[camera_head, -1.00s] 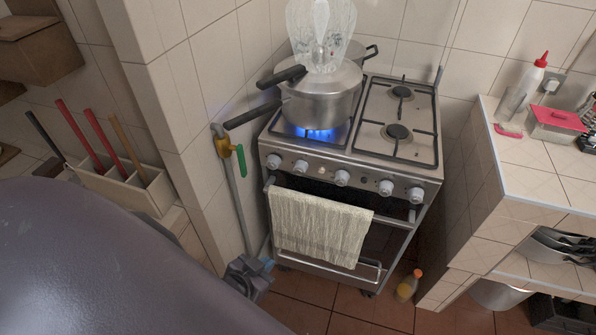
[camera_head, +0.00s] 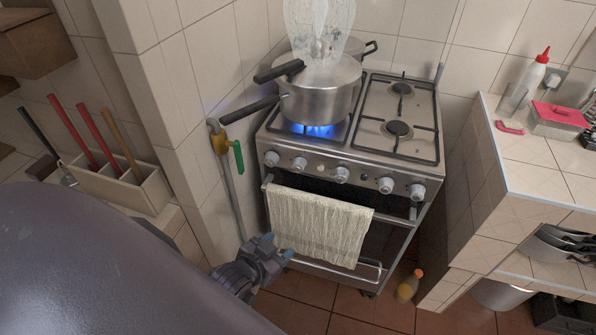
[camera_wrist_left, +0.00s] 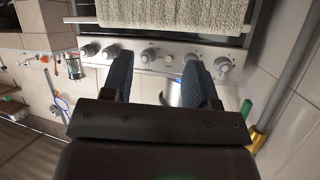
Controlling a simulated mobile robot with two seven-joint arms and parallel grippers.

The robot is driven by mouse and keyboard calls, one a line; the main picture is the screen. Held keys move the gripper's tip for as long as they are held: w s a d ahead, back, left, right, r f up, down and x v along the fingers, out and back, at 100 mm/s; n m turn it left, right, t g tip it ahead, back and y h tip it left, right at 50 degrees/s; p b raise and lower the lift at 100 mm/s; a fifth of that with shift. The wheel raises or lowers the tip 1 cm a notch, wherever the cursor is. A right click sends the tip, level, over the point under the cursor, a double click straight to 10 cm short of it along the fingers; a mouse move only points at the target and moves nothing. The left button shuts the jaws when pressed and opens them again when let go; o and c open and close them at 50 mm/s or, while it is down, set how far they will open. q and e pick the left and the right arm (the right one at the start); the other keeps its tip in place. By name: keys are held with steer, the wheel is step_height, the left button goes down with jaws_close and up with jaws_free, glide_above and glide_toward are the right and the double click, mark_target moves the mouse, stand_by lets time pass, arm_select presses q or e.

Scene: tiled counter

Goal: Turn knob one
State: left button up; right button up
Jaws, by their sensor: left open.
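The stove's front panel carries a row of several round grey knobs; the leftmost knob (camera_head: 271,158) and the middle knob (camera_head: 341,174) show clearly in the head view. No label shows which is knob one. My left gripper (camera_head: 278,246) is open and empty, low in front of the stove, left of the hanging towel and below the panel. In the left wrist view the knob row appears upside down beyond the gripper (camera_wrist_left: 161,78), with one end knob (camera_wrist_left: 223,65) just right of the right finger. The fingers appear apart from the knobs. My right gripper is out of view.
A towel (camera_head: 320,225) hangs on the oven handle. A steaming pot (camera_head: 322,95) sits over a lit blue flame, its handles reaching left. A gas pipe with a yellow valve (camera_head: 219,142) runs beside the stove's left side. A bottle (camera_head: 408,287) stands on the floor.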

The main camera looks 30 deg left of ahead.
mark_target(297, 169)
arm_select(q)
steer(key=shift+o, duration=0.7)
steer(key=w+a+r+t+y+b, duration=0.1)
steer(key=w+a+t+y+b, duration=0.1)
steer(key=w, duration=0.7)
steer(key=shift+a+m+y+b, duration=0.35)
steer(key=shift+a+b, duration=0.25)
steer(key=shift+b, duration=0.25)
steer(key=w+a+r+n+t, duration=0.1)
steer(key=w, duration=0.2)
steer(key=w+a+r+n+y, duration=0.1)
steer(key=w+a+n, duration=0.1)
steer(key=w, duration=0.2)
steer(key=w+a+r+n+t+y, duration=0.1)
steer(key=w+a+n, duration=0.1)
steer(key=w, duration=0.2)
steer(key=shift+r+t+p, duration=0.3)
steer(key=shift+p, duration=0.05)
steer(key=shift+x, duration=0.85)
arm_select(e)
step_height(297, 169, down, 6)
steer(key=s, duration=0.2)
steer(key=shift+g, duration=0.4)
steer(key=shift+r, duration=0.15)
